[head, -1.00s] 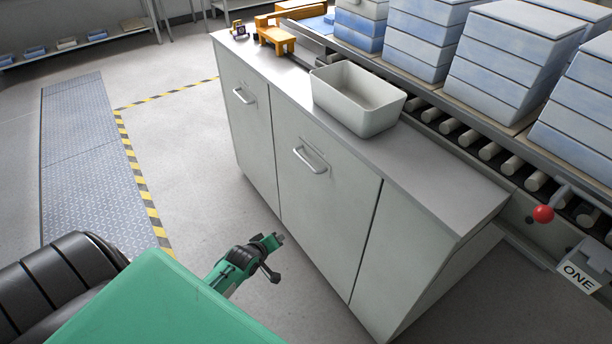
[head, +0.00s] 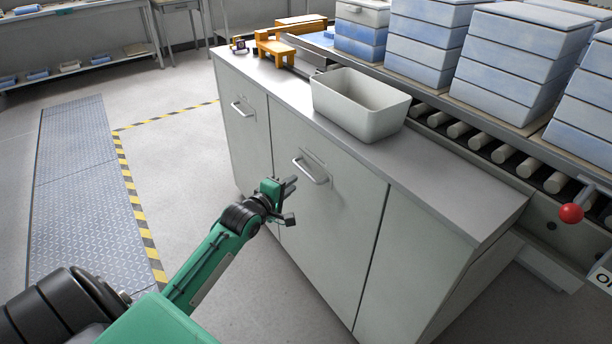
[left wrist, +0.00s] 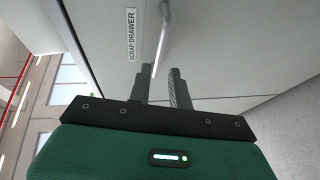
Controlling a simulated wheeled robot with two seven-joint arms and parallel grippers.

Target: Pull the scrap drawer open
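The scrap drawer (left wrist: 205,45) is a pale grey cabinet front with a "SCRAP DRAWER" label (left wrist: 131,37) in the left wrist view. Its silver bar handle (left wrist: 164,30) lies ahead of my left gripper (left wrist: 160,72), whose two dark fingers are apart, with the bar's near end between the tips in the picture. I cannot tell whether they touch. In the head view my left gripper (head: 291,202) is just in front of and below the handle (head: 312,172) on the cabinet's middle front (head: 325,225). The front looks closed. My right gripper is out of view.
Another handled front (head: 243,107) is to the left. A white bin (head: 350,120) and an orange stand (head: 275,47) are on the countertop (head: 440,185). A roller conveyor (head: 505,155) with stacked blue-white blocks runs behind. The floor left of the cabinet is clear.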

